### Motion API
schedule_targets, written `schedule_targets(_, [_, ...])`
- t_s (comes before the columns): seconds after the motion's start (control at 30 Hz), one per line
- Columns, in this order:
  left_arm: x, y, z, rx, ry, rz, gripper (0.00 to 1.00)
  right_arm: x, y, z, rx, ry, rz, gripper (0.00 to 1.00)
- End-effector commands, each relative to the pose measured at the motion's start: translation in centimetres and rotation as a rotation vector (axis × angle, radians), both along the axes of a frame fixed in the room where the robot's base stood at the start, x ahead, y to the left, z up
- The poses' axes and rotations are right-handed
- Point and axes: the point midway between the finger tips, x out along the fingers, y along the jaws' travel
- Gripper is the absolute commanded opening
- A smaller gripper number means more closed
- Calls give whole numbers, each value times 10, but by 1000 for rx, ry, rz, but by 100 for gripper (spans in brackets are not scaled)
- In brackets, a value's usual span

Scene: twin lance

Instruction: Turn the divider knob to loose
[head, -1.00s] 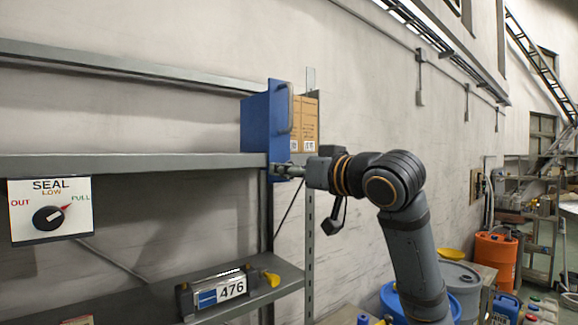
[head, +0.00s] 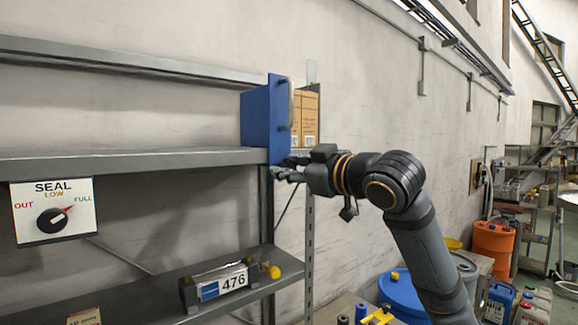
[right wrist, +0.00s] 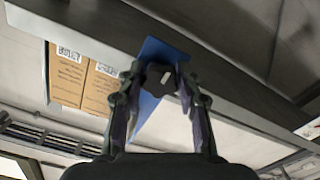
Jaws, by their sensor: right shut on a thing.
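The blue divider (head: 258,115) stands upright at the right end of the upper shelf, with a handle on its edge. My right gripper (head: 287,168) is at its lower front corner, at the shelf edge. In the right wrist view, the dark divider knob (right wrist: 160,79) with a pale mark sits between the fingertips, in front of the blue panel (right wrist: 147,108). The gripper is shut on the knob. The head view hides the knob behind the fingers. My left gripper is not in view.
Brown boxes (head: 306,118) stand right of the divider on the upper shelf (head: 130,161). A SEAL dial (head: 52,212) hangs at left, its pointer towards FULL. A box marked 476 (head: 222,282) with a yellow knob sits on the lower shelf. Blue drums (head: 402,292) stand below my right arm.

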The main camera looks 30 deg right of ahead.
Motion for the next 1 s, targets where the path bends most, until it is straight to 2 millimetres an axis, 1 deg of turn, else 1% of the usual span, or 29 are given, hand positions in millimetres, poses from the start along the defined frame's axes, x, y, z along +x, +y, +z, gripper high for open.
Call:
schedule_targets(0.03, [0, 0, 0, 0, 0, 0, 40, 1, 0, -3, -3, 8, -1, 3])
schedule_targets(0.37, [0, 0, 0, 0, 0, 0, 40, 1, 0, -3, -5, 8, -1, 3])
schedule_targets(0.4, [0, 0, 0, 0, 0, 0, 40, 1, 0, -3, -4, 8, -1, 37])
schedule_targets(0.57, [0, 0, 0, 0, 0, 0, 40, 0, 0, -2, -3, 5, 0, 58])
schedule_targets(0.87, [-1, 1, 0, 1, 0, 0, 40, 0, 0, 0, -2, 1, 0, 58])
schedule_targets(1.0, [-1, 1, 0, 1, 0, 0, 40, 0, -1, 12, 3, -5, 0, 58])
